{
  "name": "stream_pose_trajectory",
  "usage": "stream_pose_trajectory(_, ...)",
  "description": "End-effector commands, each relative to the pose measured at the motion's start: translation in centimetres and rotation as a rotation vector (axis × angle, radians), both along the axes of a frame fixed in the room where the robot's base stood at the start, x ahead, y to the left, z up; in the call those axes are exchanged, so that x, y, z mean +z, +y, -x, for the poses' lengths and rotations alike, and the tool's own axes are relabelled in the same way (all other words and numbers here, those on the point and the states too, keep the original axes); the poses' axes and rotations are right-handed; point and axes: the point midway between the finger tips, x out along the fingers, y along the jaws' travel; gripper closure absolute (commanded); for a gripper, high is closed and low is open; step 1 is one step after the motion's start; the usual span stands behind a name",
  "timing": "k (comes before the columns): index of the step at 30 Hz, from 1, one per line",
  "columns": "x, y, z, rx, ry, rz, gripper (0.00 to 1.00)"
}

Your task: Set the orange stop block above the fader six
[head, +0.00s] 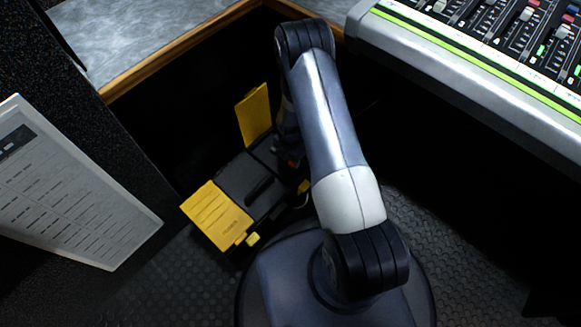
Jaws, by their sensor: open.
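The mixing console (455,65) is at the top right, with several fader caps along its slots, cut off by the frame edge. I cannot tell which one is fader six. A black toolbox (243,184) with yellow lids (217,215) stands open on the floor, left of my arm. I cannot make out the orange stop block; a tiny reddish-orange spot shows beside my arm at the toolbox's right side, too small to identify. My arm bends over at the top and its far part drops behind its upper link towards the toolbox. My gripper is hidden there.
A grey worktop (150,35) with a wooden edge is at the upper left. A white printed panel (65,185) stands at the left on a dark cabinet side. The console's front edge overhangs the right side. Dark textured floor is free right of my base.

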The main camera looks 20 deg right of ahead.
Motion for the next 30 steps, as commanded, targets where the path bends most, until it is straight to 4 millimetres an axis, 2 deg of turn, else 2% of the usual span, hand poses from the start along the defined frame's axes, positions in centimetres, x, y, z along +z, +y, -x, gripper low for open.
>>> stream_pose_trajectory(1, -1.3, -0.3, 0.2, -0.002, 0.004, 0.0, 0.55)
stream_pose_trajectory(6, -3.6, -0.5, 0.3, -0.001, 0.002, 0.0, 0.55)
stream_pose_trajectory(14, -3.7, -0.4, 0.2, -0.001, 0.0, 0.0, 0.55)
stream_pose_trajectory(30, -3.7, -0.4, 0.2, -0.001, 0.001, 0.001, 0.99)
